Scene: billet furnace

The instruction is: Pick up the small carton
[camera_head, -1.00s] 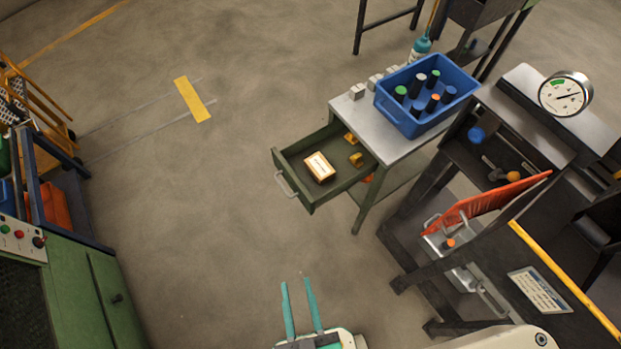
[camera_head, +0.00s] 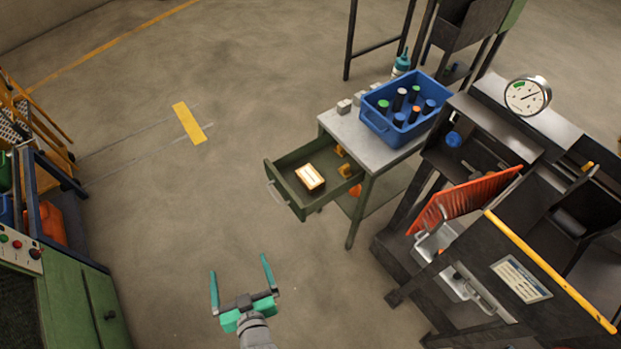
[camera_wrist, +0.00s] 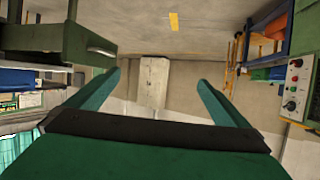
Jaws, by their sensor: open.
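The small carton (camera_head: 310,177) is a white and orange-brown box lying in the open green drawer (camera_head: 297,206) of the metal-topped table. My gripper (camera_head: 240,272) has two teal fingers spread apart with nothing between them. In the head view it is in front of the drawer, lower and to the left, clear of the carton. In the wrist view the open fingers (camera_wrist: 160,85) frame the floor and a pale grey shape, and the drawer front with its handle (camera_wrist: 101,46) shows at the upper left. The carton is not visible in the wrist view.
A blue bin (camera_head: 377,121) with several capped cylinders stands on the tabletop. A dark metal bench (camera_head: 480,240) with an orange-red grille is at right. A green cabinet (camera_head: 85,300) is at left. Floor between is clear.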

